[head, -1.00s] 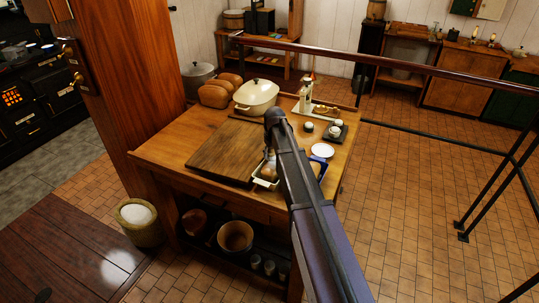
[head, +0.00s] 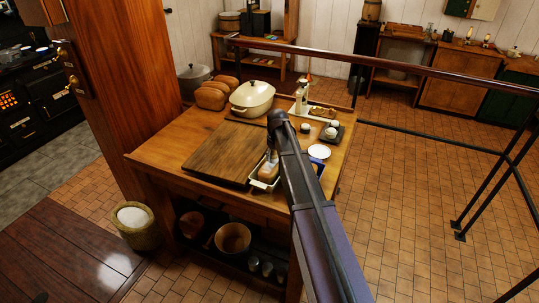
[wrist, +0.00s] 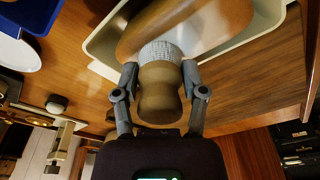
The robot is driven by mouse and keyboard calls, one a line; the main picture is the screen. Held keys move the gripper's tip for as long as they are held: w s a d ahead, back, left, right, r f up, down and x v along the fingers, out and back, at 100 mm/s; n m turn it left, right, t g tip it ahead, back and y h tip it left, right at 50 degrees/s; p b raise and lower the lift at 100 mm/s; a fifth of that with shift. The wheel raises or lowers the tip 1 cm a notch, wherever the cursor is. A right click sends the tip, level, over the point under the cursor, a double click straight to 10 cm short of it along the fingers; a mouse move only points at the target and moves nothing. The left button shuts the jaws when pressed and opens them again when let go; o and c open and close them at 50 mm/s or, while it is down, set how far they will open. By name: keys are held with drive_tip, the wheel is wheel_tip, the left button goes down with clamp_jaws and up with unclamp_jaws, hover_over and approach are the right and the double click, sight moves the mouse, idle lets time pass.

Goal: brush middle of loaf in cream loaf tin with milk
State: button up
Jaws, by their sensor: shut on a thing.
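My gripper (wrist: 160,82) is shut on the brush (wrist: 160,95), around its rounded wooden handle. The brush's pale bristle end meets the brown loaf (wrist: 190,22) in the wrist view and appears to touch it. The loaf lies in the cream loaf tin (wrist: 255,42), whose rim shows around it. In the head view the cream loaf tin (head: 256,184) stands at the table's front, right of the cutting board, partly hidden by my arm. A white dish (head: 319,152) is behind and right of it; I cannot tell whether it holds milk.
A blue tin (head: 318,167) is close to the right, partly behind my arm. The wooden board (head: 220,153) lies left. A dark railing crosses behind the table.

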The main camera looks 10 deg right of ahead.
sight(278, 162)
drive_tip(key=shift+s+d, duration=0.55)
drive_tip(key=shift+d, duration=0.1)
drive_tip(key=shift+r, duration=0.2)
wheel_tip(278, 162, up, 6)
drive_tip(key=p, duration=0.6)
drive_tip(key=shift+f, duration=0.1)
drive_tip(key=shift+r+p, duration=1.5)
drive_tip(key=shift+p, duration=0.05)
drive_tip(key=shift+f, duration=0.1)
wheel_tip(278, 162, down, 3)
drive_tip(key=b, duration=0.3)
drive_tip(key=shift+f, duration=0.15)
